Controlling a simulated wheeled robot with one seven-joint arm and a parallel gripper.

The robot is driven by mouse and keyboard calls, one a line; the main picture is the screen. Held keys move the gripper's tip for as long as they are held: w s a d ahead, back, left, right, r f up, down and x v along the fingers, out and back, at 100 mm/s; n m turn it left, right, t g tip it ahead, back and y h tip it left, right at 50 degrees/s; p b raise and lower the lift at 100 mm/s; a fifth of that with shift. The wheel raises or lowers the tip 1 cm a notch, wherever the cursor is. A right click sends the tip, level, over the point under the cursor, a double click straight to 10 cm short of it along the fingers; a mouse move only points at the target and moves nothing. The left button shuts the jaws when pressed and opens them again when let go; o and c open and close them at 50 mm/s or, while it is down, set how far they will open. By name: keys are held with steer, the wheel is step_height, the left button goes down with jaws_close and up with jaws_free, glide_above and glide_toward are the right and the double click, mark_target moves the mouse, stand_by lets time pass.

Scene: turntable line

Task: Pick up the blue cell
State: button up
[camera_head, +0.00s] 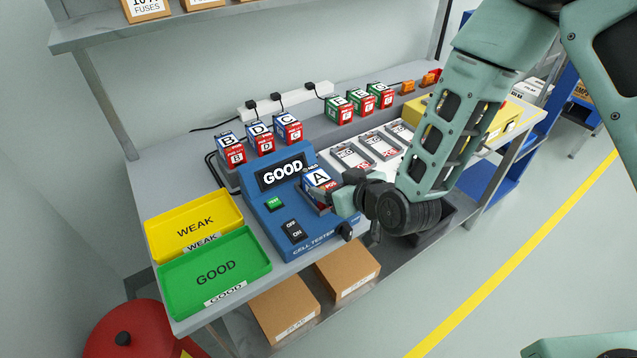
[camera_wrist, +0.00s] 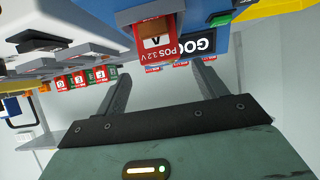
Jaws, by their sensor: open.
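A blue-topped cell marked A (camera_head: 319,181), with a red lower part, stands in the blue cell tester (camera_head: 283,221), whose display reads GOOD. The wrist view shows this cell's red face (camera_wrist: 155,45) centred just beyond my fingertips. My gripper (camera_head: 338,198) is at the right side of cell A in the head view. In the wrist view my gripper (camera_wrist: 160,74) has its two fingers spread apart with nothing between them. Three more blue-topped cells, B (camera_head: 229,148), D (camera_head: 260,137) and C (camera_head: 288,128), stand behind the tester. My wrist hides part of the tester's right side.
A yellow WEAK tray (camera_head: 168,249) and a green GOOD tray (camera_head: 184,297) lie left of the tester. Green-topped cells (camera_head: 358,101) stand at the back. Several white-marked slots (camera_head: 352,156) lie right of the tester. A shelf (camera_head: 110,34) hangs above.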

mark_target(324, 183)
steer(key=shift+s+p+x, duration=0.2)
steer(key=shift+p+x, duration=0.95)
steer(key=shift+x, duration=2.5)
steer(key=shift+f, duration=0.2)
steer(key=c, duration=1.2)
steer(key=shift+a, duration=0.1)
jaws_close()
steer(key=shift+r, duration=0.15)
